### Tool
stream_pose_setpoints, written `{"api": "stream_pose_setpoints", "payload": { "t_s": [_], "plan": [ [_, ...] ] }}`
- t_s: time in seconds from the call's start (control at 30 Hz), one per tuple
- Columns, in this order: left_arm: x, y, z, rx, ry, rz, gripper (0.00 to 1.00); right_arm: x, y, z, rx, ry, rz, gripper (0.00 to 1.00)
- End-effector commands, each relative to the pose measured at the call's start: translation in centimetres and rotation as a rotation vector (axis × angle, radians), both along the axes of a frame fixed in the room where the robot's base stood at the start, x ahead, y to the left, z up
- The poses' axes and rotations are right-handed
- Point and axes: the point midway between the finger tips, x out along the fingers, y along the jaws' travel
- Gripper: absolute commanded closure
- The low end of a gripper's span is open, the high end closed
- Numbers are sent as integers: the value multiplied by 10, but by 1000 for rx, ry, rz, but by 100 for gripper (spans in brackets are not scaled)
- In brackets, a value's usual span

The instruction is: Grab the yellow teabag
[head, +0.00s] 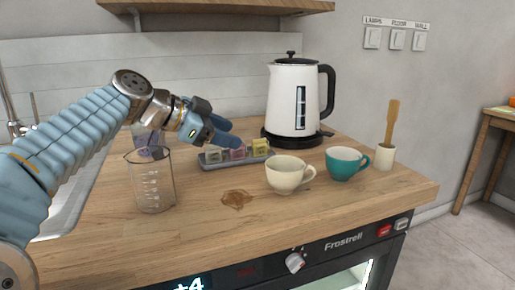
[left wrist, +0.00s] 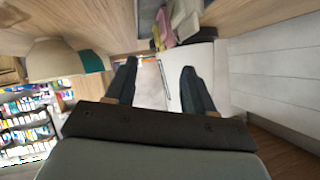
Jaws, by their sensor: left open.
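The yellow teabag (head: 260,147) stands at the right end of a small grey tray (head: 205,165) on the wooden counter, in front of the kettle. A pink teabag (head: 238,154) and a grey-green teabag (head: 213,156) stand to its left in the same tray. My left gripper (head: 228,133) is open and empty, just above and behind the tray, left of the yellow teabag. In the left wrist view its two fingers (left wrist: 160,88) are spread apart. Teabags (left wrist: 163,30) show beyond them at the top edge, partly cut off. My right gripper is out of view.
A white kettle (head: 293,98) stands behind the tray. A cream cup (head: 286,176), a teal cup (head: 345,162) and a pot with a wooden spatula (head: 385,156) are to the right. A glass beaker (head: 152,183) stands front left. A brown stain (head: 237,199) marks the counter.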

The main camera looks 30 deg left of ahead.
Motion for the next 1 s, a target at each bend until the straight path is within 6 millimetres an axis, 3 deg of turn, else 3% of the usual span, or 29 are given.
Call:
{"api": "stream_pose_setpoints", "payload": {
  "t_s": [0.53, 0.83, 1.0],
  "plan": [
    [58, -29, -28, -1, 3, 0, 47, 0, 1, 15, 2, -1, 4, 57],
    [64, -32, -32, -1, 0, 1, 47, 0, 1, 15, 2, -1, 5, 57],
    [64, -32, -32, -1, 0, 1, 71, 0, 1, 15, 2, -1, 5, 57]
  ]
}}
